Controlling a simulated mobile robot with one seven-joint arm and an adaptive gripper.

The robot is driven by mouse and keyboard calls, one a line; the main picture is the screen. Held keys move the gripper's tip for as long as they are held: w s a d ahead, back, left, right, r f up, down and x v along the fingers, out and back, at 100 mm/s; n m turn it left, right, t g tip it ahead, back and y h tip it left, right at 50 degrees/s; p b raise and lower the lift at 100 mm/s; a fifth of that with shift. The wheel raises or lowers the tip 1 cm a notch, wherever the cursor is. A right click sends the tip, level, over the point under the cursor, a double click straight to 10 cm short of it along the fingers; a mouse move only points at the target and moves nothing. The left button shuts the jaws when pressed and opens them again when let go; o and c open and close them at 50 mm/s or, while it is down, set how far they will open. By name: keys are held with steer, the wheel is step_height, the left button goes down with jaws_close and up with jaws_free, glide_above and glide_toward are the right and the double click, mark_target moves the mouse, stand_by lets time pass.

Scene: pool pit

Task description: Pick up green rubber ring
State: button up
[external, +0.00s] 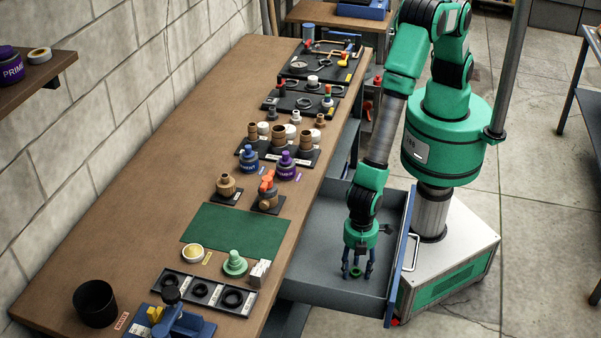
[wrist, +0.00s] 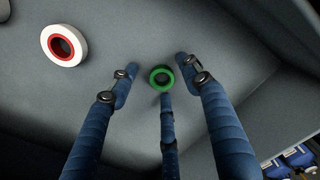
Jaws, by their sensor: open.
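The green rubber ring (external: 356,272) lies on the grey floor of the open drawer (external: 318,281). In the wrist view the green ring (wrist: 161,78) sits near the middle, between the tips of my fingers. My gripper (external: 357,270) points down into the drawer, with its blue fingers spread. In the wrist view my gripper (wrist: 158,77) is open, with one finger on each side and a third just below the ring. I cannot tell whether that third fingertip touches the ring.
A white roll with a red core (wrist: 64,45) lies in the drawer, left of the ring. The drawer's blue front panel (external: 401,267) stands close on the right. The workbench (external: 131,213) is on the left, carrying fittings, cans and a green mat (external: 236,233).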

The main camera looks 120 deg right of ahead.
steer(key=c, duration=0.8)
steer(key=shift+r, duration=0.7)
step_height(320, 180, up, 2)
steer(key=shift+r+p, duration=0.2)
steer(key=shift+p, duration=0.3)
steer(key=s+d, duration=0.2)
steer(key=s, duration=0.2)
steer(key=s+d+p, duration=0.1)
steer(key=s+d, duration=0.1)
steer(key=s, duration=0.3)
steer(key=s+d+r, duration=0.1)
steer(key=s+d, duration=0.2)
steer(key=s, duration=0.2)
steer(key=shift+s+d+r+p, duration=0.1)
steer(key=shift+s+p, duration=0.05)
steer(key=shift+p, duration=0.25)
steer(key=shift+c, duration=0.2)
